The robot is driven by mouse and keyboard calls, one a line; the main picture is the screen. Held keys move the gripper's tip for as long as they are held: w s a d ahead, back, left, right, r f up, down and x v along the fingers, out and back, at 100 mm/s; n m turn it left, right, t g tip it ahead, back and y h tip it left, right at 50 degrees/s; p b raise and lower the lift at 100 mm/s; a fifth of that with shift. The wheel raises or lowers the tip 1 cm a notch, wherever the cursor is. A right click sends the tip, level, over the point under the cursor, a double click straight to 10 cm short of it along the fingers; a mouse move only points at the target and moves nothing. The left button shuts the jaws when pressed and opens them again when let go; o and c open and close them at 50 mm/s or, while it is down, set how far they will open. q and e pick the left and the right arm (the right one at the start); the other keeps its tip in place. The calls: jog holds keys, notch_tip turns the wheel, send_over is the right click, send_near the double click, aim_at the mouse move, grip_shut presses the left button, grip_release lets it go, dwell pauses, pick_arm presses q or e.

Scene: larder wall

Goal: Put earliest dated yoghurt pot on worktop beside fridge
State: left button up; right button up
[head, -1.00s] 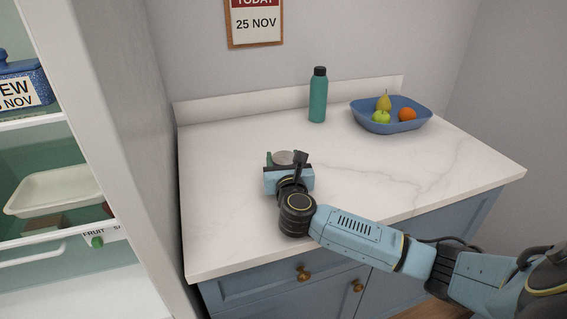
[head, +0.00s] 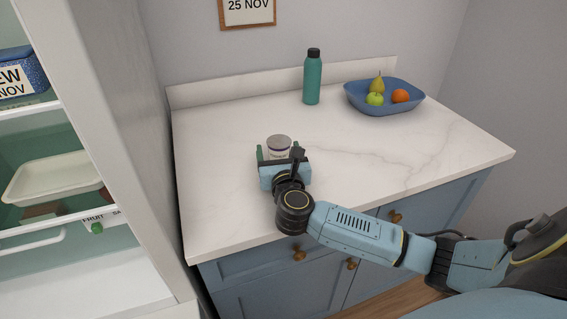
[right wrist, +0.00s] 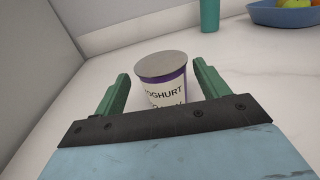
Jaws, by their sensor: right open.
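A yoghurt pot (head: 278,146) with a grey lid stands upright on the white marbled worktop (head: 220,190) beside the fridge (head: 110,130). In the right wrist view the pot (right wrist: 164,80) shows a purple band and a label reading "YOGHURT"; the line below is partly hidden by my gripper, so I cannot read its date. My right gripper (head: 280,155) is open, its green fingers on either side of the pot. In the right wrist view there is a gap between the pot and each finger (right wrist: 160,95). My left gripper is not in view.
A teal bottle (head: 312,78) and a blue bowl of fruit (head: 385,105) stand at the back of the worktop. A calendar (head: 247,10) on the wall reads 25 NOV. The fridge stands open at left, with a white tray (head: 55,180) inside.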

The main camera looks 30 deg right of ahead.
aim_at(280, 153)
jog(key=p+v, duration=0.1)
jog(key=v, duration=0.3)
jog(key=shift+d+r, duration=0.1)
jog(key=p+v, duration=0.1)
jog(key=v, duration=0.3)
jog(key=shift+s, duration=0.15)
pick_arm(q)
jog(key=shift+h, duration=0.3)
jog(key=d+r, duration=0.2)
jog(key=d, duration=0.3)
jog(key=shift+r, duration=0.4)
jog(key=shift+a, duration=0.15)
